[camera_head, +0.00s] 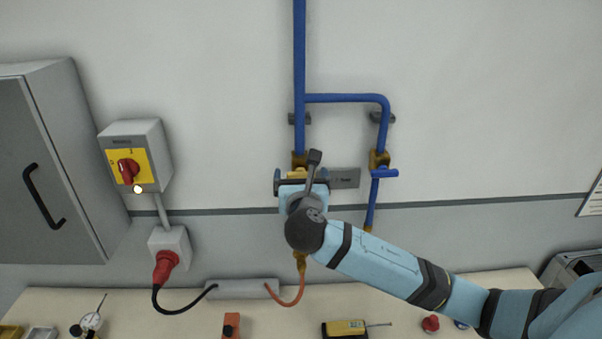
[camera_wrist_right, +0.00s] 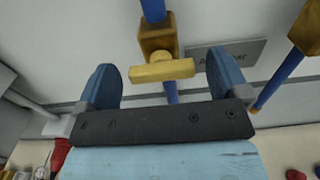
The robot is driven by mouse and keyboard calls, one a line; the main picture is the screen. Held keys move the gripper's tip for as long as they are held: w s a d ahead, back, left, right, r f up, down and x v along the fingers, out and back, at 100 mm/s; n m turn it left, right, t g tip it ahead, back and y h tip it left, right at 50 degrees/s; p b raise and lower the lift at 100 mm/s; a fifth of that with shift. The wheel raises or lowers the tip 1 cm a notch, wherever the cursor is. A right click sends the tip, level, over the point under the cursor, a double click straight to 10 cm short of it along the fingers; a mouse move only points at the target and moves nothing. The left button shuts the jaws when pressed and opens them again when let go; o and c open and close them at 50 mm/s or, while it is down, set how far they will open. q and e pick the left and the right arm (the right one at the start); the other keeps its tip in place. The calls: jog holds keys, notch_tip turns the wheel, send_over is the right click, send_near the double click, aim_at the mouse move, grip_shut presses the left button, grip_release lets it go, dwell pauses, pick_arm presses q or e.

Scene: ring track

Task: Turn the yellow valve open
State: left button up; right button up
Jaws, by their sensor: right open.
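The yellow valve handle (camera_wrist_right: 162,70) lies crosswise on its brass body (camera_wrist_right: 157,36) on the blue pipe in the right wrist view. In the head view the handle (camera_head: 297,174) is mostly hidden behind my right gripper (camera_head: 301,183). My right gripper (camera_wrist_right: 168,88) is open, with one finger on each side of the handle. The handle appears between the fingers, with gaps on both sides. I cannot tell how far ahead of the fingertips it is. My left gripper is not in view.
A second valve with a blue handle (camera_head: 385,173) is on the branch pipe to the right. A grey label plate (camera_head: 345,178) is between the valves. A switch box (camera_head: 137,157) and grey cabinet (camera_head: 50,160) are left. The bench (camera_head: 190,312) below holds tools.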

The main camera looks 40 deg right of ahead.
jog(key=shift+w+d, duration=0.25)
jog(key=c, duration=0.9)
jog(key=shift+c, duration=0.2)
